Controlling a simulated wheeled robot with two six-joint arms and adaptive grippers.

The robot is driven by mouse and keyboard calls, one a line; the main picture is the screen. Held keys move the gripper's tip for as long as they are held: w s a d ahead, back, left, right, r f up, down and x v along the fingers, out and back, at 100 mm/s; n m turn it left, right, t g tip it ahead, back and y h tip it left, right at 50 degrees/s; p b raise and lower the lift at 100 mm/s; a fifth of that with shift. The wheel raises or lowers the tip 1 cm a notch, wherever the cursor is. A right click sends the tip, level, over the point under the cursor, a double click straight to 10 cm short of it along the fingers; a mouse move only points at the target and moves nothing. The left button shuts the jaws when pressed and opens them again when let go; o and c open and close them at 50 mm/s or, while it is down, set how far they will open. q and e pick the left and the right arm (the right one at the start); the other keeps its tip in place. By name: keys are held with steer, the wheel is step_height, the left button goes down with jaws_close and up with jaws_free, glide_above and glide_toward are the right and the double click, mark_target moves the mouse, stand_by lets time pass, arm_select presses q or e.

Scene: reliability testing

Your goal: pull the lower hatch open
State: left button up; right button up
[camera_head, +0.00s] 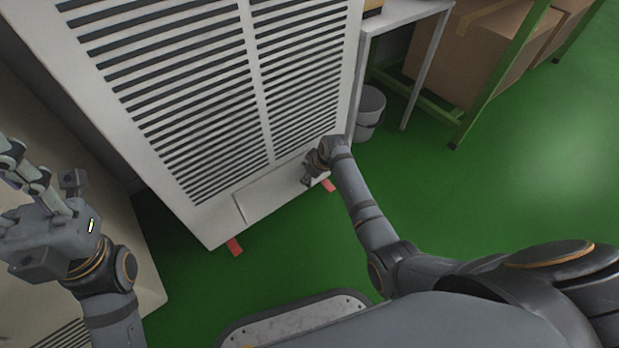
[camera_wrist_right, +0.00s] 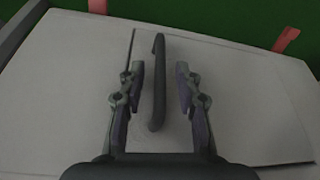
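The lower hatch (camera_head: 265,194) is a pale panel low on the front of the white louvred cabinet (camera_head: 120,65). In the head view it appears flush with the cabinet front. In the right wrist view the hatch (camera_wrist_right: 60,95) fills much of the picture, with its dark bar handle (camera_wrist_right: 157,80) in the middle. My right gripper (camera_wrist_right: 157,85) is open, with one finger on each side of the handle and a visible gap to both. In the head view my right gripper (camera_head: 312,172) is at the hatch's right part and hides the handle. My left gripper (camera_head: 25,165) is raised at the left edge, away from the hatch.
Red floor marks (camera_head: 234,247) lie by the cabinet's lower corners. A grey bin (camera_head: 370,108) stands right of the cabinet, near a white table leg (camera_head: 427,65). Cardboard boxes (camera_head: 480,50) sit on a green rack. The green floor (camera_head: 480,190) at right is clear.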

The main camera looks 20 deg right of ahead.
jaws_close()
steer(key=shift+s, duration=0.1)
stand_by(0.4)
